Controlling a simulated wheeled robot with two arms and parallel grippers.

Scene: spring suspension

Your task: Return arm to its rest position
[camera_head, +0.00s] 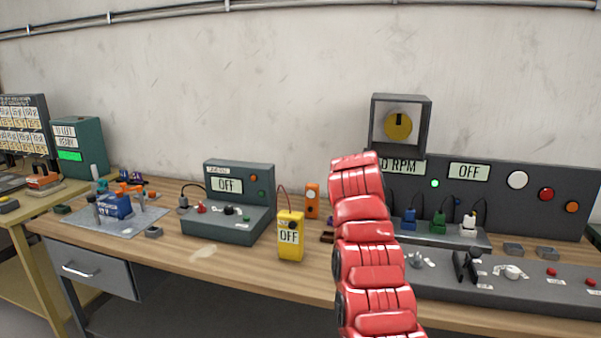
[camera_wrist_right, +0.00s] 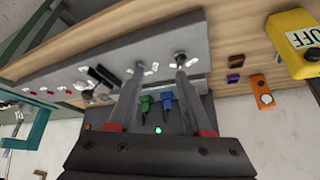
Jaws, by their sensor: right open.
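My red right arm (camera_head: 372,250) rises from the bottom of the head view in front of the workbench (camera_head: 210,265). Its gripper is hidden in that view. In the right wrist view my right gripper (camera_wrist_right: 160,62) has its two dark fingers apart, with nothing held between them. It is over the grey control panel (camera_wrist_right: 60,75), which also shows in the head view (camera_head: 510,300). The green (camera_wrist_right: 146,104) and blue (camera_wrist_right: 167,101) plugs show between the fingers, beyond the panel. My left gripper is not in view.
A yellow meter reading OFF (camera_head: 291,240) and an orange device (camera_head: 312,200) stand left of the arm. A grey-green OFF unit (camera_head: 225,222) is farther left. A gauge box (camera_head: 400,97) stands above the back panel (camera_head: 530,220). Bare wood lies around the meter.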

